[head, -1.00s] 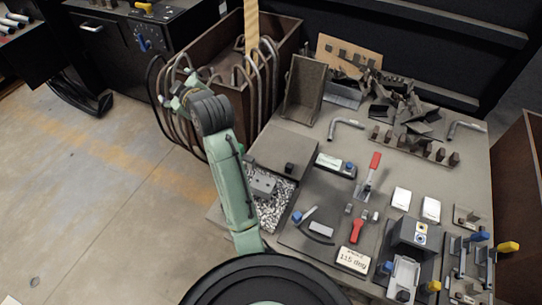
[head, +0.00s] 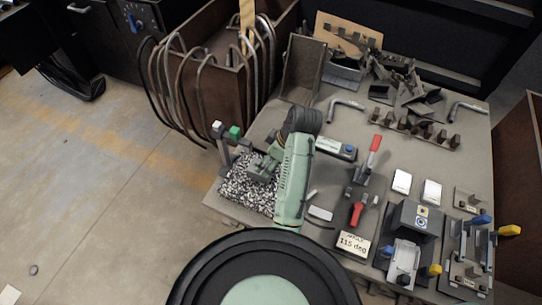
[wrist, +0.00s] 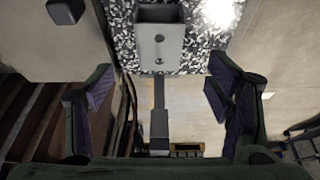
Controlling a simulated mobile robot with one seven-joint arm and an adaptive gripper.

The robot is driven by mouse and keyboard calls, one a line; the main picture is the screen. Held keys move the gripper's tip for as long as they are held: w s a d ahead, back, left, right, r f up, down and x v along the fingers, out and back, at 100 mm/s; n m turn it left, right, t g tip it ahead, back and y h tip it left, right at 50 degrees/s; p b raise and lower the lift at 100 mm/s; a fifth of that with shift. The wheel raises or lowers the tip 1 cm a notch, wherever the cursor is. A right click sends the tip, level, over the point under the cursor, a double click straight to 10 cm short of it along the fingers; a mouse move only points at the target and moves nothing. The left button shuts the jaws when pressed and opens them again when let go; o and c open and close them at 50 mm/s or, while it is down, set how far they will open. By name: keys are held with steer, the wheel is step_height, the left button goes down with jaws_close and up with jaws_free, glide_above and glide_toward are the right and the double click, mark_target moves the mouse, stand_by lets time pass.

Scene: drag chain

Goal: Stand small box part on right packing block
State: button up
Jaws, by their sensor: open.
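My gripper (wrist: 160,90) is open and empty in the wrist view, with its two dark-padded fingers wide apart. A grey box-like part (wrist: 160,48) with two holes in its face and a dark hollow lies on a black-and-white speckled bed (wrist: 122,38), centred beyond the fingertips. It is likely the small box part. A small dark block (wrist: 66,10) stands on a plain plate at the upper left; whether it is a packing block I cannot tell. In the head view my gripper (head: 262,167) is low over the speckled bed (head: 243,197), and the arm hides much there.
A brown bin with bent hoses (head: 215,80) stands beyond the bench's left end. A red-handled clamp (head: 373,155), a label sign (head: 353,243), white cards (head: 402,182) and a grey fixture (head: 415,222) occupy the bench right of my arm. Scrap plates lie behind.

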steer(key=b+x, duration=0.3)
steer(key=x, duration=0.6)
steer(key=shift+r, duration=0.1)
steer(key=shift+c, duration=0.3)
steer(key=c, duration=1.4)
steer(key=shift+r+p, duration=0.65)
steer(key=shift+p, duration=0.05)
steer(key=shift+c, duration=0.2)
steer(key=shift+d, duration=0.1)
steer(key=shift+s+d+p, duration=0.3)
steer(key=shift+s+d, duration=0.1)
steer(key=shift+d, duration=0.35)
steer(key=shift+s+d+p, duration=0.25)
steer(key=shift+s+d, duration=0.2)
steer(key=shift+d, duration=0.35)
steer(key=shift+s+d+p, duration=0.3)
steer(key=shift+s+d, duration=0.1)
steer(key=shift+d, duration=0.35)
steer(key=shift+r, duration=0.15)
step_height(320, 180, up, 7)
steer(key=p, duration=0.7)
